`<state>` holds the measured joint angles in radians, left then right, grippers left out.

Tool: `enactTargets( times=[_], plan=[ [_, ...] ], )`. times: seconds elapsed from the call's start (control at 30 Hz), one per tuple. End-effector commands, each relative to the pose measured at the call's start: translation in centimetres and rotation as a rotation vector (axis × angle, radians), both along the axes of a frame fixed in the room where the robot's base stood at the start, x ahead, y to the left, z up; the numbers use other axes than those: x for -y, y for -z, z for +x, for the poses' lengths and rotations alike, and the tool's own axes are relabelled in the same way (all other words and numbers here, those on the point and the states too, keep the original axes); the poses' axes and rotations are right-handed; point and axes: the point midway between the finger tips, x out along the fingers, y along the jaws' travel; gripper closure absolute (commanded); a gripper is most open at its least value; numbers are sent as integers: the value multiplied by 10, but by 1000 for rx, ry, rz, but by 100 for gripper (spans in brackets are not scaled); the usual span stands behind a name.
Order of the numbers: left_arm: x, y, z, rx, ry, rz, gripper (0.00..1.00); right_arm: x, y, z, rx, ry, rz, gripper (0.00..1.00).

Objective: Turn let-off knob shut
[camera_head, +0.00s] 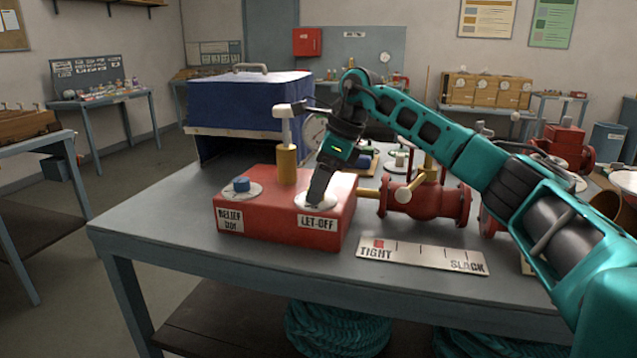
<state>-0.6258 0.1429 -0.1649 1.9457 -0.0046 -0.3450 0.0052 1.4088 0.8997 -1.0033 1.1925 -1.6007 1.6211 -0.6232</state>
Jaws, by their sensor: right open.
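A red block (265,222) stands on the grey table and bears a label reading LET-OFF (317,223). Above that label is a pale round plate (329,200) on the block's top. My right gripper (317,196) points down onto this plate, its fingers at or just above it. The let-off knob is hidden behind the fingers. I cannot tell whether they touch it or stand around it. The gripper counts as open. A blue knob (241,184) on a similar plate sits on the block's left, over another label. My left gripper is not in view.
A brass post with a pale tap top (287,160) rises from the block close left of my gripper. A gauge (313,132) and a blue-covered box (245,104) stand behind. Red pipework (427,200) lies right; a TIGHT–SLACK plate (423,254) lies in front.

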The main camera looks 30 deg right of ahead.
Motion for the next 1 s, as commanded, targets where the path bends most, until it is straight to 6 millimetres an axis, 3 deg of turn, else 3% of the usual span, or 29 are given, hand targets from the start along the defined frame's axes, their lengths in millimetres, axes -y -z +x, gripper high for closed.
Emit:
enactTargets(
  times=[0.13, 0.7, 1.0],
  plan=[
    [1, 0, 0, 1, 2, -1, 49, 0, 0, 0, 0, 0, 0, 38],
    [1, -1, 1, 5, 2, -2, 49, 0, -1, 0, -1, 0, 1, 92],
    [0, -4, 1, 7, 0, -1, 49, 0, -1, -1, -2, 34, 0, 93]
  ],
)
